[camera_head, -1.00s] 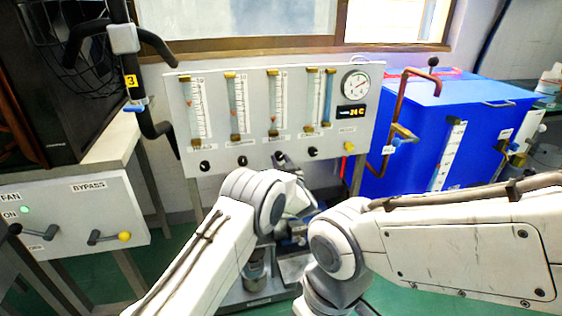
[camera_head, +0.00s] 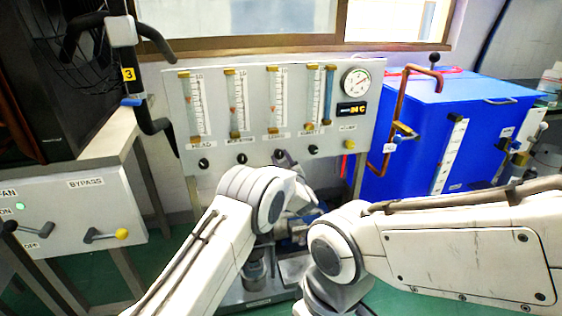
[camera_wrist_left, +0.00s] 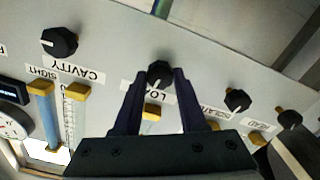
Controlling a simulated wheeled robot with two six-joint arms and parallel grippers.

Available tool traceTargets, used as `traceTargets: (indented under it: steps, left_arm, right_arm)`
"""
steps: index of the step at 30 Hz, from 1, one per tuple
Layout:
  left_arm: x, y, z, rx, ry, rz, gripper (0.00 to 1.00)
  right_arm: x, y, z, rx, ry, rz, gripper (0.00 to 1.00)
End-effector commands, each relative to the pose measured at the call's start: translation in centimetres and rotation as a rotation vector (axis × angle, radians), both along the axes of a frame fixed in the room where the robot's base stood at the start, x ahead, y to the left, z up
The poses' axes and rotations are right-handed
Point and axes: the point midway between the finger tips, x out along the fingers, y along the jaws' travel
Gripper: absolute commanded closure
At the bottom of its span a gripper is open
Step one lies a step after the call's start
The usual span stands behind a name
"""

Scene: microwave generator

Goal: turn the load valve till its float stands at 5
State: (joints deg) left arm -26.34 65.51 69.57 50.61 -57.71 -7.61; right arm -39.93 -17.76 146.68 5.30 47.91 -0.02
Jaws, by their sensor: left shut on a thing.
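The grey flow panel (camera_head: 222,152) carries several upright flow tubes with scales. The load tube (camera_head: 274,108) is the third from the left; its small reddish float shows in the upper half, but its exact reading is too small to tell. The load valve (camera_wrist_left: 159,72) is a black knob, seen upside down in the left wrist view, with its label partly hidden. My left gripper (camera_wrist_left: 157,76) is shut on this knob, one dark finger on each side. In the head view my left gripper (camera_head: 283,158) is small and partly hidden by the arm.
A yellow knob (camera_head: 348,144) is at the panel's right. A blue tank (camera_head: 415,150) with copper pipe stands right; a bypass box (camera_head: 75,215) stands left.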

Motion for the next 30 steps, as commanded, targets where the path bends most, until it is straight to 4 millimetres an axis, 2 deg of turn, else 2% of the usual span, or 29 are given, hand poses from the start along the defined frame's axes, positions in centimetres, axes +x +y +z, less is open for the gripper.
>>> traceTargets:
  steps: [9, 24, 25, 27, 30]
  left_arm:
    - [-0.05, -0.01, -0.1, -0.121, -0.031, 0.001, 1.0]
    - [-0.05, 0.01, -0.07, -0.143, -0.035, 0.001, 1.0]
    - [-0.05, 0.01, -0.08, -0.143, -0.035, 0.001, 0.55]
    - [-0.05, 0.0, -0.06, -0.143, -0.035, 0.001, 0.29]
    - [-0.04, -0.01, -0.05, -0.143, -0.035, 0.0, 0.29]
  right_arm:
    - [0.0, 0.0, -0.71, 0.0, 0.0, 0.0, 0.29]
    - [0.0, 0.0, -0.75, 0.0, 0.0, 0.0, 0.29]
    - [0.0, 0.0, -0.75, 0.0, 0.0, 0.0, 0.29]
    - [0.0, 0.0, -0.75, 0.0, 0.0, 0.0, 0.29]
    - [0.0, 0.0, -0.75, 0.0, 0.0, 0.0, 0.29]
